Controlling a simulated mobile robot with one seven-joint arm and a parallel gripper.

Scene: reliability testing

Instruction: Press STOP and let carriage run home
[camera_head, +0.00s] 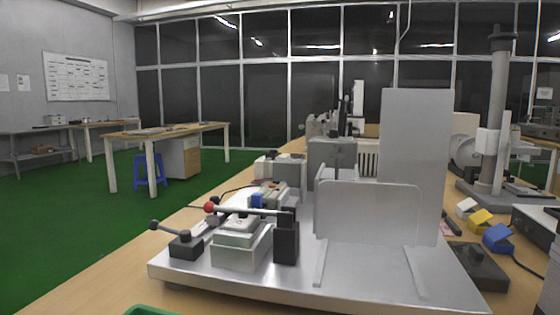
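A test machine stands on a flat metal base plate (325,285) on the wooden bench. At its left front is a light grey block (241,245) beside a black upright block (287,240). A bar with a red ball end (209,207) lies across above them. A smaller black block with a lever (185,245) sits at the plate's left corner. I cannot make out which part is the STOP button or the carriage. My gripper is not in view.
To the right lie a flat black box (475,265) and white, yellow (480,220) and blue (497,237) blocks. A tall column stand (495,120) rises behind them. A green tray edge (152,311) shows at the bottom. Open green floor (80,225) lies left of the bench.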

